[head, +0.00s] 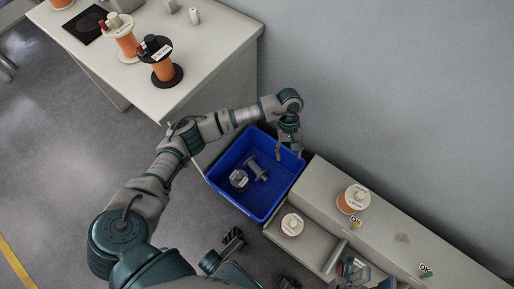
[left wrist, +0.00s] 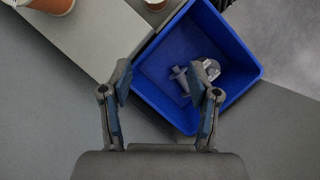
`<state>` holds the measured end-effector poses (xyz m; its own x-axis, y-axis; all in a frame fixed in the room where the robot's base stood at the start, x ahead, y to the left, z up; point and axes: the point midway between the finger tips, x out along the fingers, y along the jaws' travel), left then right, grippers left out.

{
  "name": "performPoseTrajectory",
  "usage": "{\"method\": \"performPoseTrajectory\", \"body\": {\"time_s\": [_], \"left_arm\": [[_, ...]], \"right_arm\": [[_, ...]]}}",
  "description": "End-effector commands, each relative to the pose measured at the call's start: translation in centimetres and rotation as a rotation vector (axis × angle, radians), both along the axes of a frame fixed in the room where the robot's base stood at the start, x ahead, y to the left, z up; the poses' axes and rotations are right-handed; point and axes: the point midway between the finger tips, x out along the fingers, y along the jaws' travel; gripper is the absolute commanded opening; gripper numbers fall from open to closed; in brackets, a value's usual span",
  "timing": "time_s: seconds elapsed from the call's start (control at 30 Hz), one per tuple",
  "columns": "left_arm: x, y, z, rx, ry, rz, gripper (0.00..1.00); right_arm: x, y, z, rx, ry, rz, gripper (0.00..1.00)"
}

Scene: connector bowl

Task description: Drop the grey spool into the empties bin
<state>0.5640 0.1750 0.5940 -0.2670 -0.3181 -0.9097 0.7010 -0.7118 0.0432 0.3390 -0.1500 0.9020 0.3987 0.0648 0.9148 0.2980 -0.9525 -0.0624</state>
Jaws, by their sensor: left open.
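The blue bin (head: 222,203) stands on the floor between the bench and the low cabinet; it also shows in the left wrist view (left wrist: 157,112). Inside it lie two grey spools: one on its side (head: 258,170), the other (head: 238,180) showing a pale round end. In the left wrist view the spools (left wrist: 181,80) lie partly behind a finger. My left gripper (head: 291,150) is open and empty above the bin's far right side; its spread fingers show in the wrist view (left wrist: 166,87). My right gripper seems to be at the lower edge (head: 354,270), too unclear to read.
Orange spools (head: 165,70) stand on the white bench (head: 205,50) at upper left. The low cabinet (head: 400,235) at right carries a spool with orange winding (head: 352,199) and OK tags. Another pale-topped spool (head: 292,224) sits in its open drawer (head: 310,250). Open floor lies left.

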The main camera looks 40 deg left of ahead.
Motion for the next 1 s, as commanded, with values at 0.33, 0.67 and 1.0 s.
{"method": "performPoseTrajectory", "body": {"time_s": [0.33,0.67,1.0], "left_arm": [[-0.4,-0.3,3.0,0.005,-0.004,-0.109,0.61],[-0.4,-0.4,3.0,0.006,-0.004,-0.110,0.61],[-3.4,-4.4,1.9,-0.106,0.075,-0.076,0.61]], "right_arm": [[0.0,0.2,0.0,-0.001,0.000,-0.001,0.40],[0.0,0.1,0.0,-0.001,0.000,-0.001,0.40],[-0.1,0.1,-0.2,-0.001,0.005,0.000,0.40]]}}
